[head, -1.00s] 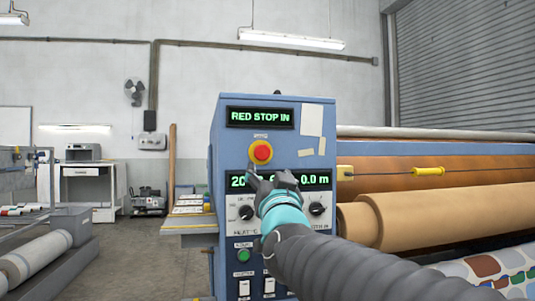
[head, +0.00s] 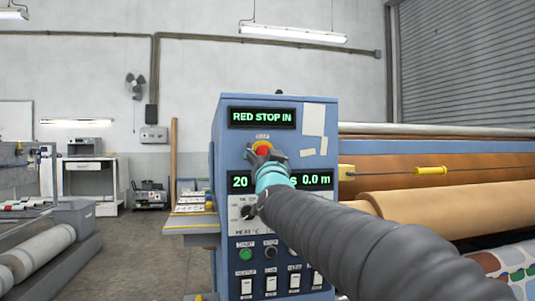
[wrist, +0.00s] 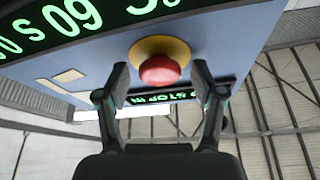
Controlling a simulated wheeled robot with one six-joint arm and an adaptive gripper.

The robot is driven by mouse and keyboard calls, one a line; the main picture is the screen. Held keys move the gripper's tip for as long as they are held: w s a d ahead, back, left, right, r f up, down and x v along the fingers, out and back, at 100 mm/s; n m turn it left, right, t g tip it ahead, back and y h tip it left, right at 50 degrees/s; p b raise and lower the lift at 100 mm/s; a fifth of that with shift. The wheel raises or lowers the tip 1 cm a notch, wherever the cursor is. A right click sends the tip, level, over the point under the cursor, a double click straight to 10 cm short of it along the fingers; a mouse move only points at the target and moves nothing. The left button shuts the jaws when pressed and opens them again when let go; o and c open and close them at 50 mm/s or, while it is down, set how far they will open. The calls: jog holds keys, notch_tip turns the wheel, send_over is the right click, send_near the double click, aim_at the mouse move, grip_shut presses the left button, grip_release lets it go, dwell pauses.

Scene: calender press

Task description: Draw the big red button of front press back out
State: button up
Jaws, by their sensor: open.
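The red stop button (head: 262,149) sits on a yellow round base on the blue control panel (head: 228,155) of the press. The display (head: 261,117) above it reads "RED STOP IN". In the head view my gripper (head: 265,154) is in front of the button and covers its lower part. In the wrist view the red button (wrist: 160,70) shows on its yellow base (wrist: 160,47), between and beyond the two fingertips of my gripper (wrist: 160,82). The fingers are spread, one on each side, with gaps to the button. Contact with the panel cannot be told.
Below are a second green display (head: 318,180), a knob (head: 248,212), a green button (head: 246,254) and several white switches. Rollers with brown material (head: 450,205) lie to the right. A side table (head: 190,226) stands left of the panel.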

grip_shut()
jog(key=shift+s+d+f+b, duration=0.1)
jog(key=shift+s+d+b, duration=0.15)
jog(key=shift+s+b, duration=0.45)
jog(key=shift+c, duration=0.2)
grip_release()
jog(key=shift+s, duration=0.2)
jog(key=shift+o, duration=0.2)
jog(key=v, duration=1.2)
